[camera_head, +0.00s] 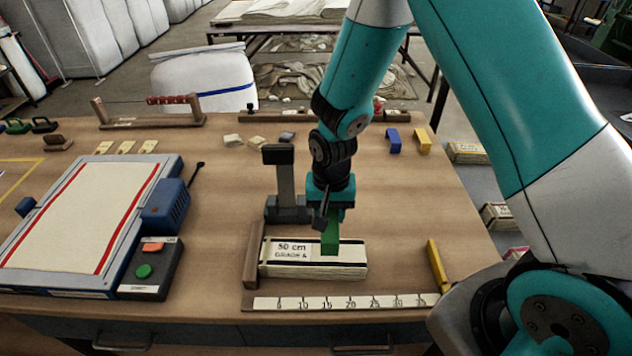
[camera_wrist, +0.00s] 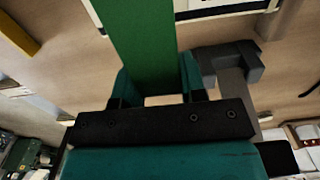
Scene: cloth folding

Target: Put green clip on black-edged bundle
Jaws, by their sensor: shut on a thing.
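My gripper (camera_head: 330,212) is shut on a green clip (camera_head: 330,238), which points down beneath it. The clip also shows between the two fingers (camera_wrist: 158,84) in the wrist view, as a broad green strip (camera_wrist: 140,40). Below it in the head view lies a cream bundle (camera_head: 345,258) with dark edge lines and a "50 cm GRADE A" label (camera_head: 290,250). The clip's lower end overlaps the bundle's top in the picture; I cannot tell whether they touch. Part of the bundle shows at the top of the wrist view (camera_wrist: 215,10).
A grey upright stand (camera_head: 285,185) is close behind and left of the bundle. A wooden stop (camera_head: 253,255) borders its left end, a yellow bar (camera_head: 437,265) stands right. A ruler (camera_head: 345,302) lies in front. Blue (camera_head: 393,141) and yellow (camera_head: 422,140) clips sit behind.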

